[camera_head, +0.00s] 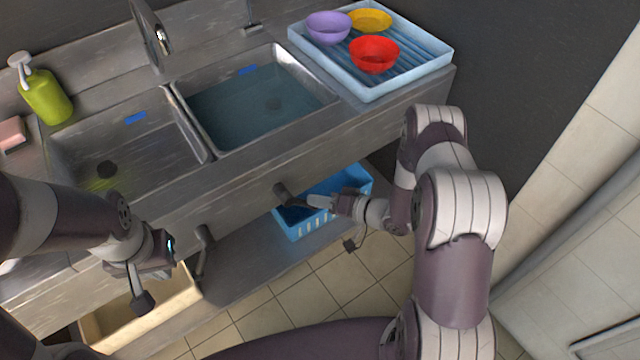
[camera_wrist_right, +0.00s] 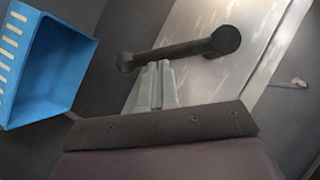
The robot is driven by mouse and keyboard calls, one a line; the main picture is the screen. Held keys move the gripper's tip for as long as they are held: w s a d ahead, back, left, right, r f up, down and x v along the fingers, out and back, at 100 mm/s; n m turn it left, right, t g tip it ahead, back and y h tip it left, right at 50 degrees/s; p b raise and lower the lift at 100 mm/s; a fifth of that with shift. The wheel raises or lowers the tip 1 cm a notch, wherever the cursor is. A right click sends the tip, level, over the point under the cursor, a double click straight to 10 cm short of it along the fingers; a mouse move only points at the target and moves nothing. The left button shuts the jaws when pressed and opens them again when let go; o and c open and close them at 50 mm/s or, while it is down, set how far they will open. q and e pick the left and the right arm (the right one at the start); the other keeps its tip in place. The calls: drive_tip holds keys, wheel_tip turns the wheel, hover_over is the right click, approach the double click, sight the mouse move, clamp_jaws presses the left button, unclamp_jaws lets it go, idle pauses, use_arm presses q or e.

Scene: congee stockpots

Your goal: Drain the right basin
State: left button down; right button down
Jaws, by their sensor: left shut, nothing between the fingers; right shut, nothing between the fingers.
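My left gripper (camera_head: 155,262) is shut and empty, near the second lever (camera_head: 203,250) below the left basin.
The left basin (camera_head: 150,150) shows a bare floor with a dark drain. A blue basket (camera_head: 292,232) sits on the lower shelf behind my right gripper, a beige bin (camera_head: 150,318) at lower left. A light-blue tray (camera_head: 405,88) with bowls and a green soap bottle (camera_head: 45,97) stand on the counter.

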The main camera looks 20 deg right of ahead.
use_arm(q)
drive_tip(key=shift+f, duration=0.3)
use_arm(e)
drive_tip(key=shift+a+f, duration=0.25)
drive_tip(key=shift+f, duration=0.15)
drive_tip(key=shift+s+a+f, duration=0.1)
drive_tip(key=shift+s, duration=0.05)
